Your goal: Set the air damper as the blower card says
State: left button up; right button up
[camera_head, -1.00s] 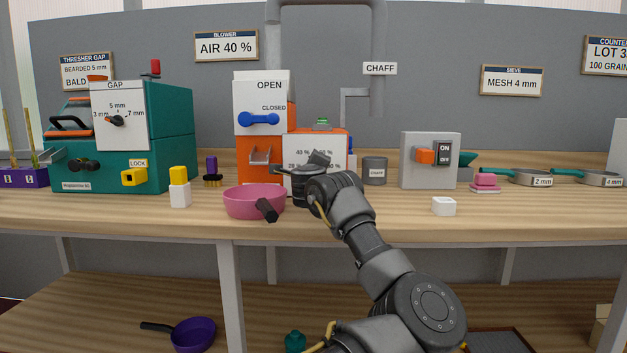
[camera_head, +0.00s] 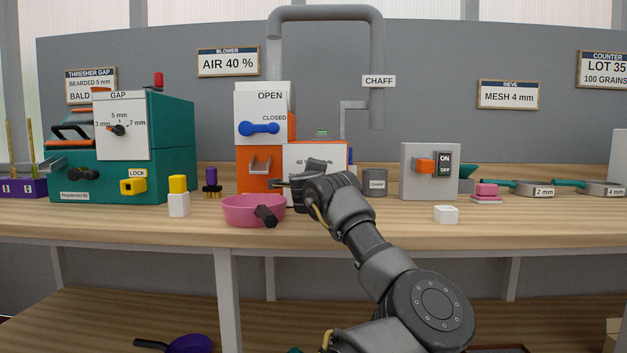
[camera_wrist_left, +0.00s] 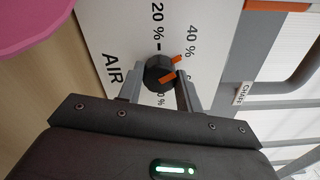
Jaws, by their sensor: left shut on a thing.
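The blower card (camera_head: 228,62) reads AIR 40 %. The white AIR dial plate (camera_head: 330,152) is on the front of the orange-and-white blower (camera_head: 252,180), largely hidden by my arm in the head view. In the left wrist view, the black damper knob (camera_wrist_left: 158,70) with orange pointer parts sits on the dial plate (camera_wrist_left: 120,35), near the 20 % and 40 % marks. An orange tip points roughly toward 40 %; exact alignment is unclear. My left gripper (camera_wrist_left: 160,84) is shut on the knob, a finger on either side. My right gripper is not in view.
A pink bowl (camera_head: 240,210) stands on the bench just left of my arm. A blue lever (camera_head: 258,129) is above the dial plate. A grey chaff cup (camera_head: 375,182) and a grey switch box (camera_head: 412,178) stand to the right. A small white block (camera_head: 446,214) lies in front.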

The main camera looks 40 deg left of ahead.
pick_arm(q)
jog(key=o, duration=1)
jog(key=v, duration=1)
jog(key=shift+s+d, duration=0.25)
jog(key=shift+s, duration=0.05)
